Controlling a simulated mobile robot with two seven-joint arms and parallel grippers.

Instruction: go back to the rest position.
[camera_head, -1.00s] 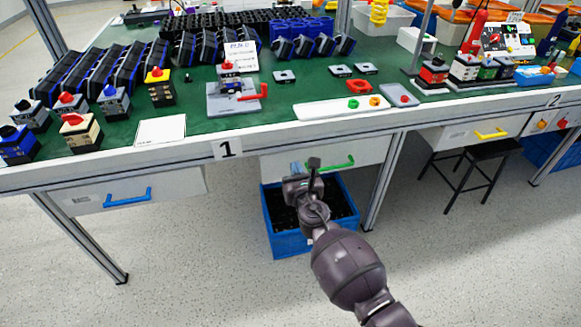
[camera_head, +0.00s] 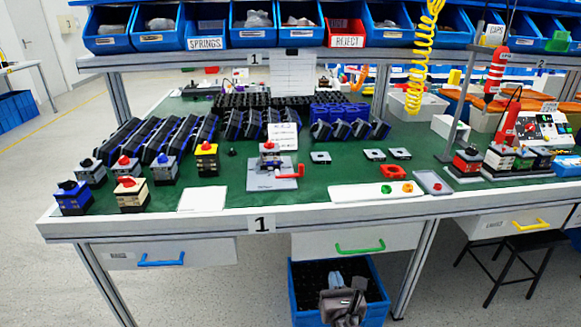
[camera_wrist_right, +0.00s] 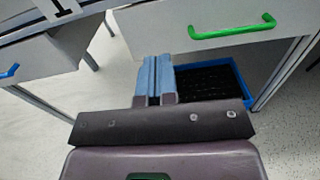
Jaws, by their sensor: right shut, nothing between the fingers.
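My right gripper (camera_head: 345,296) is low in front of the workbench, below the drawer with the green handle (camera_head: 360,247) and in front of the blue crate (camera_head: 300,309). In the right wrist view its two blue-grey fingers (camera_wrist_right: 154,78) are together, with nothing between them. The green handle also shows at the top right of that view (camera_wrist_right: 232,26). My left gripper is in neither current view.
The green-topped workbench (camera_head: 320,186) carries several rotary switches (camera_head: 130,194), a fixture with a red handle (camera_head: 272,178) and black trays. A drawer with a blue handle (camera_head: 161,260) is at the left. A black stool (camera_head: 520,246) stands at the right.

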